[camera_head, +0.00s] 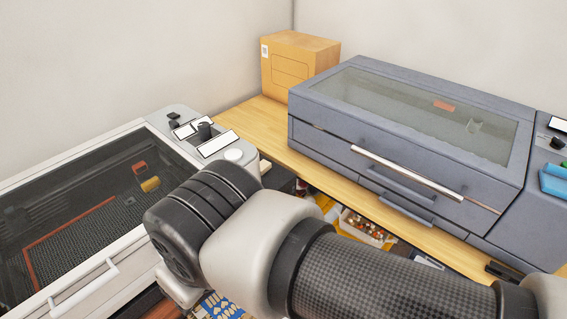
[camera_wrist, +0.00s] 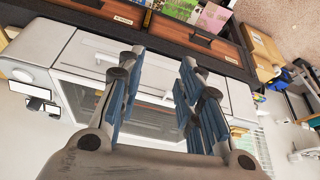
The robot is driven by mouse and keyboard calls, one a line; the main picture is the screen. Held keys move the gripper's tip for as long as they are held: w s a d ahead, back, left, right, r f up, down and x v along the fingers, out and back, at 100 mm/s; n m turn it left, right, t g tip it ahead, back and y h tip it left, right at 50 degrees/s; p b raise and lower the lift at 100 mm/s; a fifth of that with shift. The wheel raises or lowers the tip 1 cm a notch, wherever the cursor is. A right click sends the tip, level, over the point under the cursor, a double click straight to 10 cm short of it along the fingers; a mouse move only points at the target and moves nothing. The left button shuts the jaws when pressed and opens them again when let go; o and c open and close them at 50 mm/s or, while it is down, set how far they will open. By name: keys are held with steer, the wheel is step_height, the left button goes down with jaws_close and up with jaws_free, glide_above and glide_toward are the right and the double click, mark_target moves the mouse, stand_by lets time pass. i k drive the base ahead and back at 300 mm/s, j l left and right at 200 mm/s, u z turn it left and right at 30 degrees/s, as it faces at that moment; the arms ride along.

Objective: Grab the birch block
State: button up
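I cannot make out a birch block for certain in either view. A small pale wood-coloured piece (camera_head: 265,166) shows beside the white machine in the head view, partly hidden by my arm; I cannot tell what it is. My gripper (camera_wrist: 160,62) shows in the wrist view with its two blue-padded fingers wide apart and nothing between them. Beyond the fingers is the front of the white machine. In the head view my arm fills the lower middle and the gripper is hidden.
The white machine (camera_head: 218,153) with a dark window stands at left. A grey-blue machine (camera_head: 330,138) and a cardboard box (camera_head: 296,65) stand on the wooden bench (camera_head: 257,115). A tray of small items (camera_head: 365,229) is below. Wooden drawers (camera_wrist: 208,42) show in the wrist view.

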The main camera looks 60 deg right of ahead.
mark_target(265, 165)
steer(key=k+l+z, duration=0.1)
steer(key=z, duration=0.3)
steer(key=l+z, duration=0.15)
steer(key=z, duration=0.3)
steer(key=k+l+z, duration=0.1)
steer(key=z, duration=0.3)
steer(key=i, duration=0.55)
steer(key=i+j+z, duration=0.1)
steer(key=i, duration=0.5)
